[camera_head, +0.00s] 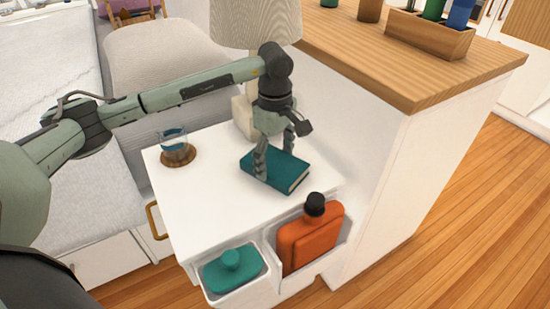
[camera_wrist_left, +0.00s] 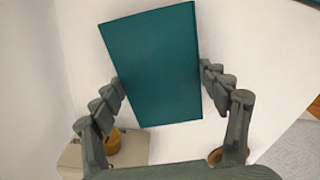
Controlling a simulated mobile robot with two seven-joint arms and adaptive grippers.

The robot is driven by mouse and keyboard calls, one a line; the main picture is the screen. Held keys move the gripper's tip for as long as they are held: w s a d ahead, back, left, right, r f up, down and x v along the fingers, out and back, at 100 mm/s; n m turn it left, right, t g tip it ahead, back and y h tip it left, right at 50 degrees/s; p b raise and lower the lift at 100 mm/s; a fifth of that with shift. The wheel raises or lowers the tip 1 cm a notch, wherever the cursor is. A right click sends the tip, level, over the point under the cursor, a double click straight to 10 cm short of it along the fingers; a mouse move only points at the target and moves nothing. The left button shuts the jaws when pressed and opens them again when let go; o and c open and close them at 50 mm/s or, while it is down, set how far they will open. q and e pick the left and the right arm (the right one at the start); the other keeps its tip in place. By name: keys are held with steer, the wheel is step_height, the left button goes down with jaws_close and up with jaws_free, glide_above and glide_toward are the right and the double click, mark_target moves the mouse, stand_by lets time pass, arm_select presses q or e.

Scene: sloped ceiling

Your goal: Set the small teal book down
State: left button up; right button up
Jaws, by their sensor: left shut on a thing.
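The small teal book (camera_head: 287,172) lies flat, cover up, at the white bedside cabinet top (camera_head: 215,192), near its right side. My left gripper (camera_head: 275,156) comes down over it from above, with one finger at each long side, shut on it. The left wrist view shows the teal book (camera_wrist_left: 157,65) between both fingers of my left gripper (camera_wrist_left: 163,80). I cannot tell whether the book's underside touches the top or is slightly above it. My right gripper is not in view.
A glass (camera_head: 172,142) on a round wooden coaster (camera_head: 178,157) stands at the left. A lamp (camera_head: 243,115) stands behind the book. A taller wood-topped unit (camera_head: 400,65) rises at the right.

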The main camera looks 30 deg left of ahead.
mark_target(275, 162)
arm_select(q)
steer(key=o, duration=1.3)
step_height(275, 162, up, 12)
steer(key=shift+r, duration=0.1)
